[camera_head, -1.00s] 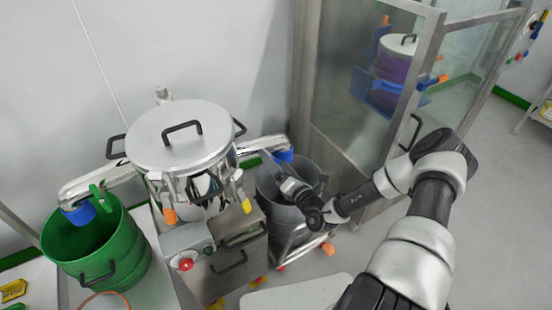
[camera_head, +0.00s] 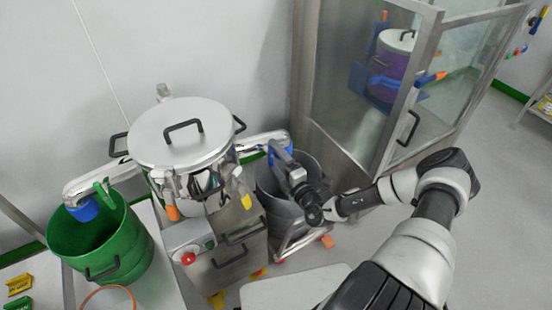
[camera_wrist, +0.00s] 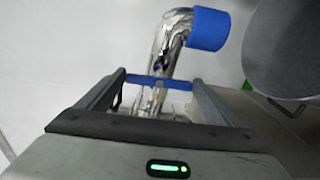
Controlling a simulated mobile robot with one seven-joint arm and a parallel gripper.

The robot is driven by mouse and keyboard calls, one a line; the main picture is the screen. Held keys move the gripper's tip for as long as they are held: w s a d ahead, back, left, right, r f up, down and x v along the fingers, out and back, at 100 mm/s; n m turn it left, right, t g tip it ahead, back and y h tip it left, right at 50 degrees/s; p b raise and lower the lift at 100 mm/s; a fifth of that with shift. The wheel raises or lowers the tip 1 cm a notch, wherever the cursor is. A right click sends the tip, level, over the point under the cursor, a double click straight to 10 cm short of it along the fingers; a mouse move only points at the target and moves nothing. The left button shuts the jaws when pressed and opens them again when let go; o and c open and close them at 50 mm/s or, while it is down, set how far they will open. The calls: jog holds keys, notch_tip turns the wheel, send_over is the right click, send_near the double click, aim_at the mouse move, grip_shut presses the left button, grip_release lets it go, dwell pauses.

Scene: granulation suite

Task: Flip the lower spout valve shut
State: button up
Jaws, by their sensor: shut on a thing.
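The steel spout on the right of the vessel shows in the head view (camera_head: 258,139) and in the wrist view (camera_wrist: 165,50). It ends in a blue collar (camera_wrist: 208,29). A blue valve handle (camera_wrist: 160,82) lies across the pipe, with its ends between my fingers. My gripper (camera_head: 277,158) is at this spout, above a grey drum, and it is shut on the handle. In the wrist view my gripper (camera_wrist: 161,88) has one finger at each end of the blue bar. In the head view my gripper hides part of the handle.
The lidded steel vessel (camera_head: 180,135) stands left of my gripper. A grey drum (camera_head: 268,205) stands below the spout. A second spout with a green handle (camera_head: 104,193) hangs over a green drum (camera_head: 140,245). A glass-doored cabinet (camera_head: 345,80) stands behind my arm.

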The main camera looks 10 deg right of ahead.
dwell(0.5)
jog(key=o, duration=0.9)
jog(key=shift+s, duration=0.1)
jog(key=v, duration=1.7)
jog(key=shift+s+p, duration=0.15)
jog(key=shift+p, duration=0.2)
